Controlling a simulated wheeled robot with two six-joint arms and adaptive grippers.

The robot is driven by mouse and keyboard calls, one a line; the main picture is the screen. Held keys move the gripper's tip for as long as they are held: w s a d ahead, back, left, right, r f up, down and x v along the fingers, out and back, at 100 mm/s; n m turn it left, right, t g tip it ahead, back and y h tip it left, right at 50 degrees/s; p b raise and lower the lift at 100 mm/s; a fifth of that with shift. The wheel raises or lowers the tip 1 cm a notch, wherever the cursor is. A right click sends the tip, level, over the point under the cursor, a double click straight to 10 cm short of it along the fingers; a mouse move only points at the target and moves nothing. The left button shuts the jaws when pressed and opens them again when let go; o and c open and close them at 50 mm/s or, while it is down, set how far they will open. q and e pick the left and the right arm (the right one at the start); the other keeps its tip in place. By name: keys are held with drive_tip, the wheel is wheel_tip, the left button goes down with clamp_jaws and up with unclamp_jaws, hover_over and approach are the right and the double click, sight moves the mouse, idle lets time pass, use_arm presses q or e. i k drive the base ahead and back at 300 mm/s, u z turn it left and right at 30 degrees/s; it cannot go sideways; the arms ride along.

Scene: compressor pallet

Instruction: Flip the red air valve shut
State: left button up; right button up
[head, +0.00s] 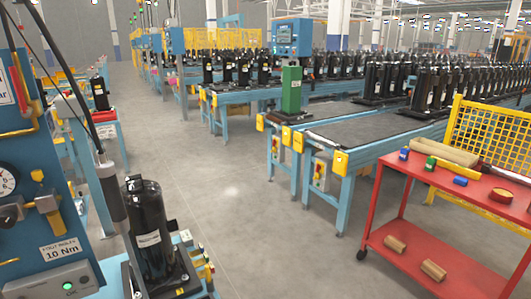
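Neither of my grippers is in view. At the left edge stands a blue station panel (35,215). On its upper part a yellow and red pipe-like fitting (22,90) runs down beside a partly cut-off white sign. A round white gauge (7,180) sits below, cut off by the picture edge.
A dark hanging tool (110,190) is in front of the panel. A black compressor (150,230) stands upright beside it. A red cart (440,200) with loose parts is at the right. Conveyors (370,128) fill the back; grey floor (225,200) between is clear.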

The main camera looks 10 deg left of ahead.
sight(25, 111)
drive_tip(key=u, duration=2.05)
drive_tip(key=k, duration=0.6)
drive_tip(key=u, duration=0.9)
drive_tip(key=i, duration=0.75)
drive_tip(key=z, duration=0.7)
drive_tip(key=i, duration=0.55)
drive_tip(key=z, duration=0.55)
